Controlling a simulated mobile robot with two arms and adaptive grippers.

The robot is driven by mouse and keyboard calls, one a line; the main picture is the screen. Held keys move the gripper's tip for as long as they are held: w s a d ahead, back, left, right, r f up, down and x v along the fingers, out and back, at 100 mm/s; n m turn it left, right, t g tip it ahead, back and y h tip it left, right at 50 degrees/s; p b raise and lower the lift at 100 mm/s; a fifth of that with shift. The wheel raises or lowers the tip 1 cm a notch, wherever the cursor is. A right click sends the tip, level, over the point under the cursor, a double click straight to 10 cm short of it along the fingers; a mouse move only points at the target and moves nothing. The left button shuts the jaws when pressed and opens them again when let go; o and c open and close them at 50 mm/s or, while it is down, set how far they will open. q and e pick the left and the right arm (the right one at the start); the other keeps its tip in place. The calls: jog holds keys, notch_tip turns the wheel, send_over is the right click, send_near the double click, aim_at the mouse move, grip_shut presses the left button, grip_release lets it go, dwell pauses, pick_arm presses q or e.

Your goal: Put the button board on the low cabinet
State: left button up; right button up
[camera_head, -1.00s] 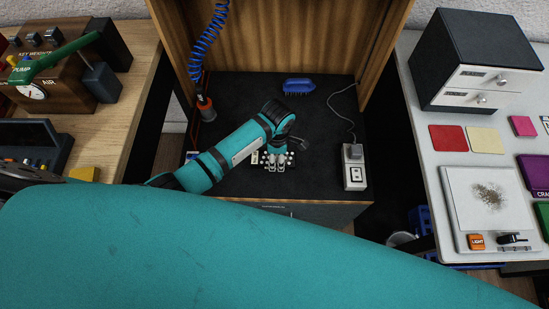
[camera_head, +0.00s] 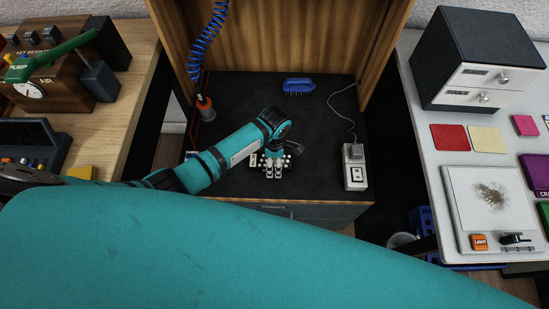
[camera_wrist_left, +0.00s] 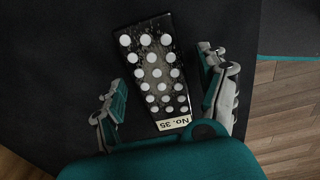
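The button board (camera_wrist_left: 153,70) is a tapered black board with rows of white round buttons and a "No. 35" label at its narrow end. It lies flat on, or very close over, the black top of the low cabinet (camera_head: 325,115). In the head view the board (camera_head: 257,165) is partly hidden by my left gripper (camera_head: 274,170). In the left wrist view my left gripper (camera_wrist_left: 165,90) is open, with a finger on each side of the board and small gaps showing. My right gripper is out of view.
A blue brush (camera_head: 298,85) lies behind, and a white switch box (camera_head: 355,172) with a cable stands to the right. A coiled blue hose tool (camera_head: 205,108) is at the left. Wooden panels enclose the back. A wooden bench (camera_head: 112,135) and a light table (camera_head: 440,110) flank the cabinet.

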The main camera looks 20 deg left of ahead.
aim_at(274, 161)
pick_arm(q)
notch_tip(274, 161, up, 12)
jog(key=p, duration=0.2)
jog(key=shift+r+p, duration=0.15)
jog(key=shift+p, duration=0.2)
dwell(1.3)
